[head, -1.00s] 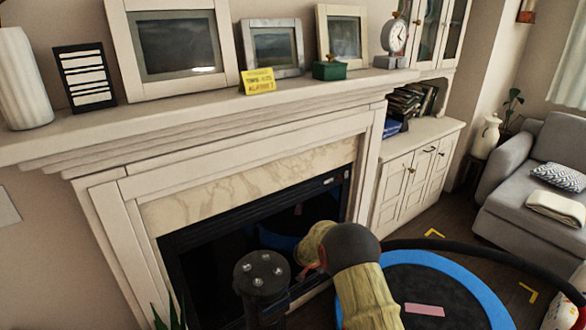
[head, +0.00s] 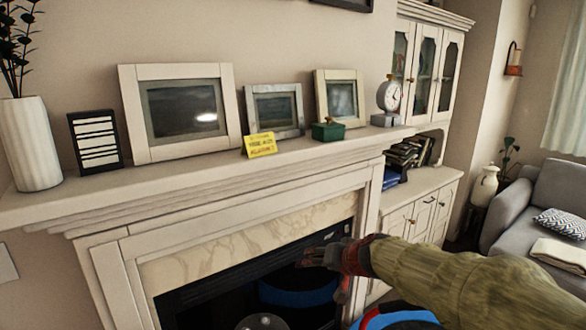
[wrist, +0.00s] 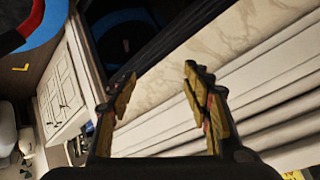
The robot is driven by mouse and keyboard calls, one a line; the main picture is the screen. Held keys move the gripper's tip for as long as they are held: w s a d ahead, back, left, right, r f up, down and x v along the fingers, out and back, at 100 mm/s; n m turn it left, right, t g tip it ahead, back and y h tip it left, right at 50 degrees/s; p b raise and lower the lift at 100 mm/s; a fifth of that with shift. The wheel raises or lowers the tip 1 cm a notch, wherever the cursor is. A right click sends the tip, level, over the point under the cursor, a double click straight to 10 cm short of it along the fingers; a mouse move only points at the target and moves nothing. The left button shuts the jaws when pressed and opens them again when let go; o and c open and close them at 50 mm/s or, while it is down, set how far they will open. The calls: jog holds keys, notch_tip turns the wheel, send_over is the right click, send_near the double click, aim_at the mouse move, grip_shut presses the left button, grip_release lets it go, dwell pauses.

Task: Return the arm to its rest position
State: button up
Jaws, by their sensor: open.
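My gripper (head: 322,258) is in front of the dark fireplace opening in the head view, with my sleeved arm reaching in from the right edge. In the wrist view my gripper (wrist: 158,85) shows two yellow and black fingers spread apart, with nothing between them. Beyond the fingers are the marble surround and the white mantel mouldings. The gripper appears apart from the fireplace.
The mantel shelf (head: 90,205) holds picture frames, a yellow sign (head: 261,144), a green box (head: 328,131), a clock (head: 389,97) and a white vase (head: 27,145). A white cabinet (head: 425,215) stands right of the fireplace; a grey sofa (head: 555,195) is farther right.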

jog(key=s+d+r+n+g+p, duration=0.1)
jog(key=s+d+r+n+g, duration=0.15)
jog(key=s, duration=1.35)
jog(key=s+d+f+h, duration=0.1)
jog(key=s+d, duration=0.2)
jog(key=s, duration=0.3)
jog(key=s+d+f+g+h+p, duration=0.1)
jog(key=s+d, duration=0.2)
jog(key=s, duration=0.4)
jog(key=s+d+f+h, duration=0.1)
jog(key=s+d+h, duration=0.1)
jog(key=s, duration=0.4)
jog(key=shift+s+d+m, duration=0.25)
jog(key=shift+d+m, duration=0.2)
jog(key=shift+d, duration=0.45)
